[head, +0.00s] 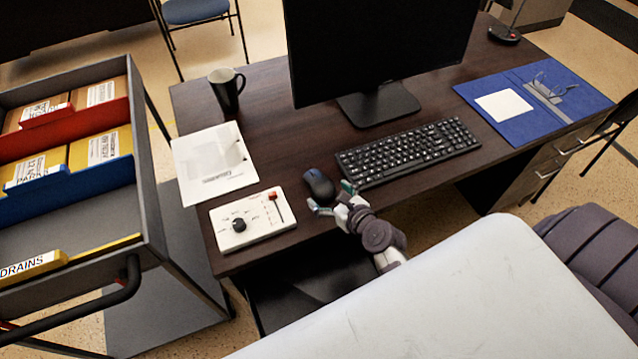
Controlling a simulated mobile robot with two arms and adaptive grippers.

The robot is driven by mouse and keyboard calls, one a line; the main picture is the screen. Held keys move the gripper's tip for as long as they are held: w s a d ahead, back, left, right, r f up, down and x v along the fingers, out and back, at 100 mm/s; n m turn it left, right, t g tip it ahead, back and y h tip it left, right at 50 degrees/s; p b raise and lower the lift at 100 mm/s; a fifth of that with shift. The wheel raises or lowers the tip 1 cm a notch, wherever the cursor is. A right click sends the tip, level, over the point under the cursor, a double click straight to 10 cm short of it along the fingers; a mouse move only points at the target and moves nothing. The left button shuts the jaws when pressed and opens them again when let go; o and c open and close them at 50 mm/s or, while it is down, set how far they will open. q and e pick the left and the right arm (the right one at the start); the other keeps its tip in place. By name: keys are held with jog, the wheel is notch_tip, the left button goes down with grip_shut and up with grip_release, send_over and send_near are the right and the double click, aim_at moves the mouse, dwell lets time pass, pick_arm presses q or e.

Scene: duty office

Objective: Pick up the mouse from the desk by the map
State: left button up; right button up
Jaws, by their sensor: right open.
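My right gripper (330,198) is at the desk's front edge, close in front of the mouse. Its fingers are spread apart and point toward the mouse, with nothing between them. I cannot tell whether a fingertip touches the mouse. My left gripper is not in view. I see no clear map.
A black keyboard (409,152) lies right of the mouse, a white control box (252,219) left of it. A monitor (380,45) stands behind. Papers (213,163), a dark mug (227,90) and a blue folder (535,92) are also on the desk. A file cart (148,210) stands left.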

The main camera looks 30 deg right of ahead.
aim_at(322, 186)
jog(key=shift+w+f, duration=0.2)
jog(key=shift+w, duration=0.45)
jog(key=x, duration=0.4)
jog(key=shift+w+d, duration=0.2)
jog(key=shift+w, duration=0.1)
jog(key=shift+w+f, duration=0.1)
jog(key=shift+w, duration=0.1)
jog(key=shift+s, duration=0.1)
jog(key=shift+c, duration=1.7)
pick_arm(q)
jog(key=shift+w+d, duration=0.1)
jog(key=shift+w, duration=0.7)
pick_arm(e)
jog(key=c, duration=0.9)
